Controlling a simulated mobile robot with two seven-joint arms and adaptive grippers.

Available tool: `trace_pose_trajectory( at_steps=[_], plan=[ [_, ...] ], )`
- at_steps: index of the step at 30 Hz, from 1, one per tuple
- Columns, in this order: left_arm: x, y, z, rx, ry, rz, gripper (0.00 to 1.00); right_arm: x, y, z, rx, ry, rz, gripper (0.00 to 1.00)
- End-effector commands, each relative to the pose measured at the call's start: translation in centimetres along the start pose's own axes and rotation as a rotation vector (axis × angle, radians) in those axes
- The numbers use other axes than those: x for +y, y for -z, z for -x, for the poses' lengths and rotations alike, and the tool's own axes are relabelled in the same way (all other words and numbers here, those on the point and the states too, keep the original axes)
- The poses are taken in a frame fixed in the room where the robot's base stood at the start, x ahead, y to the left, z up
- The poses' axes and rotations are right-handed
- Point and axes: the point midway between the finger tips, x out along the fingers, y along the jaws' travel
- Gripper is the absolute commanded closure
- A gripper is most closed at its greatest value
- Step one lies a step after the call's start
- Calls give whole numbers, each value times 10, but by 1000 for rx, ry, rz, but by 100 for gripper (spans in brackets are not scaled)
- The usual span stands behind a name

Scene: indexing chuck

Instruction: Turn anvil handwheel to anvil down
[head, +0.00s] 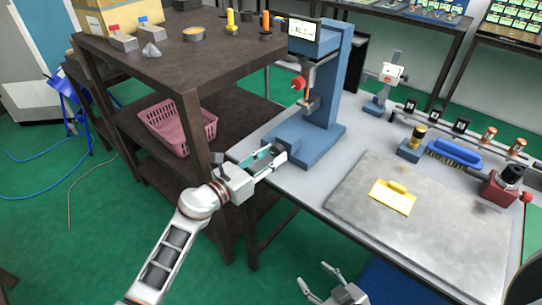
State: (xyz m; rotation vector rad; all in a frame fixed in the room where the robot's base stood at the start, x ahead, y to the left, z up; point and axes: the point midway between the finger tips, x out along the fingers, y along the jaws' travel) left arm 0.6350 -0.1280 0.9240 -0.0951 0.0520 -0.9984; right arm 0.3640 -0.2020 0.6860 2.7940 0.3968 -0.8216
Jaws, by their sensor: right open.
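The blue bench tester (335,85) stands at the back left of the grey table, with a lit display on top. A teal strip shows along the upper finger. My right gripper (317,278) is open and empty at the bottom, in front of the table's near edge.
A grey plate (440,225) with a yellow block (392,197) lies on the table. A blue brush (453,152) and a red-based device (500,187) are at the right. A dark shelf (180,65) with a pink basket (178,128) stands left, close to my left arm.

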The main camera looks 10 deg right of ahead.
Motion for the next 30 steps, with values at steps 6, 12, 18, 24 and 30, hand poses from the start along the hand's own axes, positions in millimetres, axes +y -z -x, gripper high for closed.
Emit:
trace_pose_trajectory(
  at_steps=[6, 12, 18, 24, 30],
  plan=[
    [0, 0, 0, -2, 0, 25, 90, 0, 1, 0, 1, 0, 0, 51],
    [0, 0, 0, -10, 1, 119, 90, 0, 2, 1, 1, 0, 1, 51],
    [0, 0, 0, -23, 2, 265, 90, 1, 3, 2, 0, 0, 1, 51],
    [0, 0, 0, -38, 3, 413, 90, 0, 3, 3, -3, 0, 1, 51],
    [0, 1, 0, -47, 5, 527, 90, 1, 4, 3, -3, 1, 1, 51]
  ],
)
